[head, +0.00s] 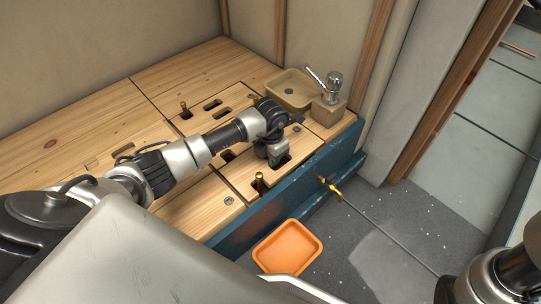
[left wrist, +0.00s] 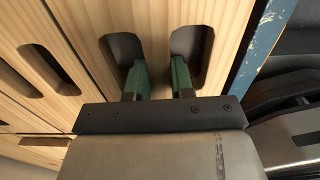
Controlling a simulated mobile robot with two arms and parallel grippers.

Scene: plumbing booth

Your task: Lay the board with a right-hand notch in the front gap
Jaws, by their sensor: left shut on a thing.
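My left gripper (head: 274,158) is over the front row of the wooden deck, near the blue front beam. It also shows in the left wrist view (left wrist: 160,82), with its green fingers down in two slots. The fingers are shut on the strip of wood between those slots, part of a light wooden board (head: 304,145). The board looks about level with the deck; I cannot tell whether it is lifted. The left wrist view shows the gripped board's wood (left wrist: 154,20) between the slots. My arm hides part of the deck, and I cannot make out a notch clearly. My right gripper is out of view.
A tan basin (head: 291,88) and a tap (head: 331,86) are at the back right. The blue beam (head: 268,212) edges the deck. An orange tray (head: 288,247) and brass fitting (head: 334,191) are in front.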

